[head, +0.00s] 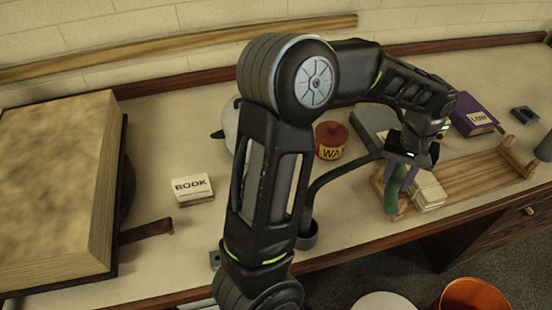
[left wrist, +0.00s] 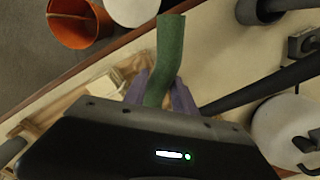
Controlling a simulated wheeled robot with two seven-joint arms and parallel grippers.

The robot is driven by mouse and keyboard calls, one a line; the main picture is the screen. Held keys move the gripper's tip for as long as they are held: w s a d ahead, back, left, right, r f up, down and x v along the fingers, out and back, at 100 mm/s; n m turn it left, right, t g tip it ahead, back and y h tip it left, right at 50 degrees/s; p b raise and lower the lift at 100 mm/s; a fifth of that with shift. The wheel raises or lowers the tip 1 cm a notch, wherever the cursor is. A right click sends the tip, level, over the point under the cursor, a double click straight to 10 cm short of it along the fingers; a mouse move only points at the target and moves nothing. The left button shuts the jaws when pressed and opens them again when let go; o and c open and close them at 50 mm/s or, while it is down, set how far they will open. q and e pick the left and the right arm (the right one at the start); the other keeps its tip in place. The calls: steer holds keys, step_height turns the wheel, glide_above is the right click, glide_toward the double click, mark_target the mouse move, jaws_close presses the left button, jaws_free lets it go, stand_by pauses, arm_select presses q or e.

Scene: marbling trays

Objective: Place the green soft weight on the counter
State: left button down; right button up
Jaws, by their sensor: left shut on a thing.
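The green soft weight (head: 392,188) is a long, limp dark-green strip. My left gripper (head: 402,172) is shut on it, its purple fingers on either side, above the counter's (head: 330,225) right part. In the left wrist view the green soft weight (left wrist: 171,45) sticks out past the fingertips of my left gripper (left wrist: 161,92). In the head view it hangs in front of the left end of a wooden rack (head: 455,178), beside a cream bundle (head: 430,196). I cannot tell whether its lower end touches anything. My right gripper is not in view.
A red jar (head: 331,140), a purple book (head: 474,116) and a grey block (head: 371,125) stand behind. A small box marked BOOK (head: 192,189) and a huge book (head: 55,185) are at left. An orange bucket (head: 474,297) stands below the front edge. Bare counter shows around the BOOK box.

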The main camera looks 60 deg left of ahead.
arm_select(q)
steer(key=s+a+f+n+b, duration=0.2)
steer(key=s+a+n+b, duration=0.1)
steer(key=s+a+n, duration=0.4)
steer(key=shift+a+f+n, duration=0.3)
steer(key=shift+f+n, duration=0.1)
steer(key=shift+n, duration=0.1)
glide_above(343, 207)
steer(key=shift+f, duration=3.15)
step_height(343, 207, down, 3)
steer(key=shift+f+p, duration=0.2)
steer(key=shift+p, duration=0.15)
steer(key=shift+f, duration=0.2)
